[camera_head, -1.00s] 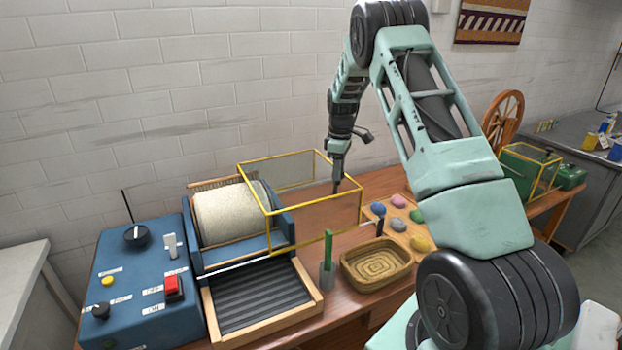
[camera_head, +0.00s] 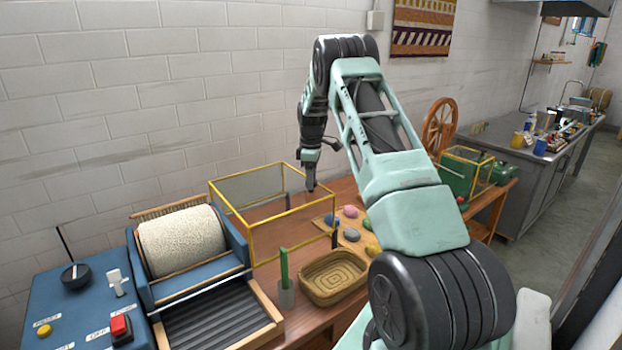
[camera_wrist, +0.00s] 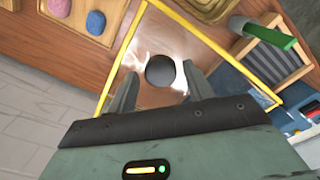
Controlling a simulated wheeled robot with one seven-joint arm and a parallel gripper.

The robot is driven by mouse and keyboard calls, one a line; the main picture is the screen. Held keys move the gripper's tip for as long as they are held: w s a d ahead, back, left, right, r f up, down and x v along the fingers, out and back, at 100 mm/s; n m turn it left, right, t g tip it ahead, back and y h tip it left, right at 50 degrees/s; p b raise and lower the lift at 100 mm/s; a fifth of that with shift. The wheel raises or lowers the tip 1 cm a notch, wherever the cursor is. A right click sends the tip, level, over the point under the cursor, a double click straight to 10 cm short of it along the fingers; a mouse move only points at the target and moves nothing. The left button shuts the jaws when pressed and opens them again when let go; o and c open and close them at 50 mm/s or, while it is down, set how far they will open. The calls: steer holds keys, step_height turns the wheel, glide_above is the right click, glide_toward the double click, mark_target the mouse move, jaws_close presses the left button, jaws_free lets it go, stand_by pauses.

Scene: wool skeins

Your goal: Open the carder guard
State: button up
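The carder guard (camera_head: 272,164) is a clear box with a yellow frame. It stands beside the carder's right side, and the pale drum (camera_head: 182,240) is uncovered. My gripper (camera_head: 311,188) points down at the guard's far right part. In the wrist view my gripper (camera_wrist: 160,72) has its two fingers apart. A dark round knob (camera_wrist: 161,71) shows between the fingertips, with gaps on both sides. The guard's yellow frame (camera_wrist: 118,60) and clear panel surround it. I cannot tell how far the knob is below the fingertips.
A blue control box (camera_head: 75,315) with a red switch is at the lower left. A green machine with a wheel (camera_head: 440,128) stands to the right.

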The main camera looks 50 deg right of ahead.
stand_by(0.3)
step_height(320, 180, up, 17)
steer(key=b, duration=0.3)
steer(key=shift+r, duration=0.15)
stand_by(0.5)
steer(key=w+a, duration=0.2)
steer(key=a, duration=0.8)
steer(key=w+a, duration=0.3)
steer(key=a, duration=0.7)
steer(key=s+a+f+n+y, duration=0.1)
steer(key=s+a+f, duration=0.15)
steer(key=a, duration=0.95)
steer(key=s+a+f, duration=0.1)
steer(key=s+a, duration=0.3)
steer(key=a, duration=0.8)
steer(key=s+a+f, duration=0.3)
steer(key=s+a, duration=0.9)
steer(key=s, duration=0.1)
steer(key=s+a+f, duration=0.1)
steer(key=s+f, duration=0.1)
steer(key=s, duration=0.6)
steer(key=s+a+f+n, duration=0.1)
steer(key=s+f, duration=0.1)
steer(key=s, duration=0.6)
steer(key=shift+s+f, duration=0.3)
steer(key=shift+f, duration=0.1)
